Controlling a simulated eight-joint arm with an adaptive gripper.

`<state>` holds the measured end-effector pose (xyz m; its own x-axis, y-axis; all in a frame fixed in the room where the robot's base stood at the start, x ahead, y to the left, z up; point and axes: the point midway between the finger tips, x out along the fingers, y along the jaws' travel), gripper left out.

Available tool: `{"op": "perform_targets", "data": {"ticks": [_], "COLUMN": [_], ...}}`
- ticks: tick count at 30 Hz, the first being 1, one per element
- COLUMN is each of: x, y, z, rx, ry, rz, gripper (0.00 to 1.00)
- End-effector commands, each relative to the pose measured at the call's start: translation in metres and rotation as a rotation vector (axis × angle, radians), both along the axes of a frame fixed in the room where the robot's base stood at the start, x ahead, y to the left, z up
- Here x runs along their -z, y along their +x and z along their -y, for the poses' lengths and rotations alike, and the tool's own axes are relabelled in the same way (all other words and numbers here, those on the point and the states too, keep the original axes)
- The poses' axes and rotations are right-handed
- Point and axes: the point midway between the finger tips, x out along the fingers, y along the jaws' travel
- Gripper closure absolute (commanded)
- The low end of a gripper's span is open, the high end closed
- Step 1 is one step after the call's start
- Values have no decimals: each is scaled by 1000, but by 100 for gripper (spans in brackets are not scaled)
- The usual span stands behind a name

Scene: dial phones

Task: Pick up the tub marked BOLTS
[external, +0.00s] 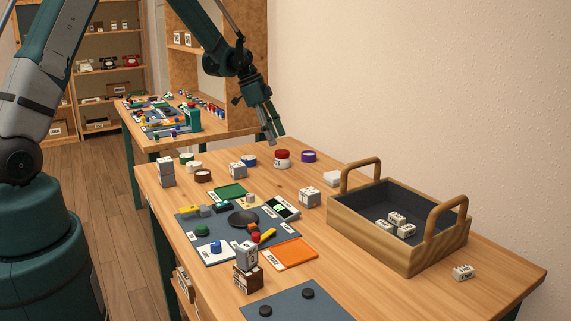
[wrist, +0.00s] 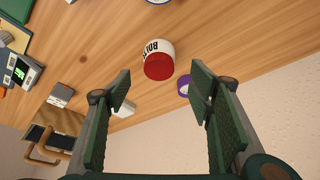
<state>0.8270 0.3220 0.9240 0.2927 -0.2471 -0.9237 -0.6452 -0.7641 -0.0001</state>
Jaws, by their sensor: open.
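The tub marked BOLTS (wrist: 159,61) is a white round tub with a red lid, and its label partly shows in the wrist view. In the external view the tub (external: 282,159) stands on the table near the wall, at the far end. My gripper (external: 271,140) is above the table, just to the left of and above the tub in the external view. In the wrist view my gripper (wrist: 160,85) is open, its two fingers apart. The tub shows beyond the fingertips, between their lines, and nothing is held.
A purple ring-like tub (external: 308,156) stands close to the right of the BOLTS tub. A white-and-blue tub (external: 249,160) and a white block (external: 237,170) stand to its left. A wooden crate (external: 372,242) with upright handles is at the right. The wall is close behind.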

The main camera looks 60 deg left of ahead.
Motion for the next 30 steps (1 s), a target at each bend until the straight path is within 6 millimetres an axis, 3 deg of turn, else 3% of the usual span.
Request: {"op": "perform_targets", "data": {"ticks": [10,21,30], "x": [1,23,24], "y": [0,7,8], "z": [0,7,7], "rx": [0,0,0], "ry": [0,-1,0], "rz": [0,-1,0], "gripper": [47,47,47]}}
